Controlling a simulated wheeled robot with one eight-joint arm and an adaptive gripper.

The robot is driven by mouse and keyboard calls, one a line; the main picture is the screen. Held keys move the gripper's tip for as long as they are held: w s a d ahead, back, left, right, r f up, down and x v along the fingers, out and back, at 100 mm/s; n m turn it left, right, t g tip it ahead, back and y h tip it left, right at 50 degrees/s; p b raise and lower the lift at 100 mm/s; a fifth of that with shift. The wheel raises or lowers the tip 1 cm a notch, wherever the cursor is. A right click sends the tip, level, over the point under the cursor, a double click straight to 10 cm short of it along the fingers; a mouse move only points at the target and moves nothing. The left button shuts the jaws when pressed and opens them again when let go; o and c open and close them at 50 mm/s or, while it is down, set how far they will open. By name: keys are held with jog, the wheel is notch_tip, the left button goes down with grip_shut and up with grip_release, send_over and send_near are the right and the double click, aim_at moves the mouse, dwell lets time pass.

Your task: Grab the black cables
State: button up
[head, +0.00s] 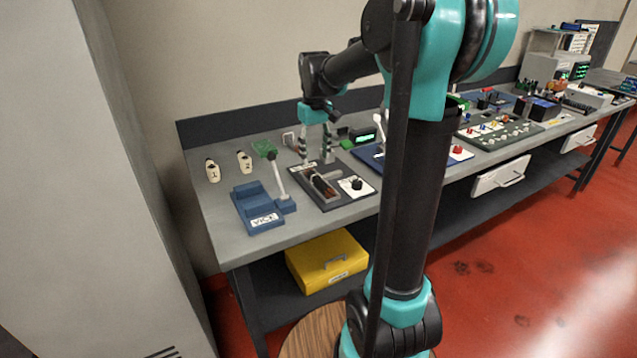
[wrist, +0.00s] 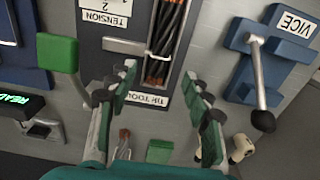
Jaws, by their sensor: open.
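The black cables (wrist: 168,38) lie bundled lengthwise in a narrow tray, with brown-orange showing between the strands in the wrist view. In the head view the cables (head: 323,186) lie in the dark grey tray (head: 331,205) on the bench. My gripper (head: 316,157) points down above the tray's far end in the head view. In the wrist view my gripper (wrist: 159,76) is open, its two fingers spread either side of the near end of the bundle. Nothing is between the fingers' pads that I can see held. Whether the fingertips touch the tray cannot be told.
A blue vice (head: 257,207) stands left of the tray, its lever upright. A white dial panel (head: 356,185) labelled tension adjoins the tray. Two cream numbered pieces (head: 213,170) stand at the bench's left.

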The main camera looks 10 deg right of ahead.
aim_at(317, 176)
jog(key=shift+s+d+f, duration=0.1)
jog(key=shift+s+f, duration=0.05)
jog(key=shift+f, duration=0.95)
jog(key=shift+s+f, duration=0.15)
jog(key=shift+f, duration=0.9)
jog(key=shift+s+d+f, duration=0.1)
jog(key=shift+s+f, duration=0.05)
jog(key=shift+f, duration=0.95)
grip_shut()
